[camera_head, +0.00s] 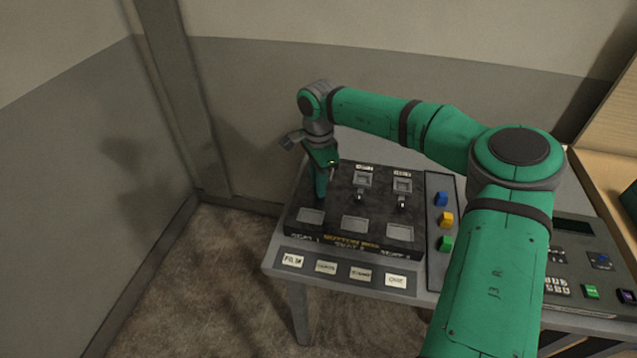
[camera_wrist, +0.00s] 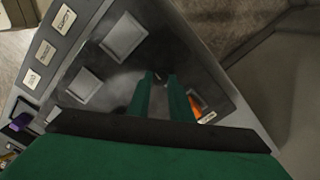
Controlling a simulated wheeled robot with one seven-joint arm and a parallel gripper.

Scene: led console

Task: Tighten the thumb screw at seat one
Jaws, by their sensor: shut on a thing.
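A dark console panel (camera_head: 335,236) lies on the table, with a row of grey plates along its front marked as seats. The seat one plate (camera_head: 310,216) is at the left. My gripper (camera_head: 320,196) points down just behind that plate. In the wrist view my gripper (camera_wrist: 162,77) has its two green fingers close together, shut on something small. It fits the seat one thumb screw, which is mostly hidden between the fingertips. Black thumb screws stand at seat two (camera_head: 360,198) and seat three (camera_head: 401,204). An orange part (camera_wrist: 195,106) shows beside the fingers in the wrist view.
Grey square sockets (camera_head: 363,180) with small labels sit behind the other two screws. Blue (camera_head: 441,198), yellow (camera_head: 446,220) and green (camera_head: 446,243) blocks stand on a strip to the right. A keypad unit (camera_head: 575,270) is farther right.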

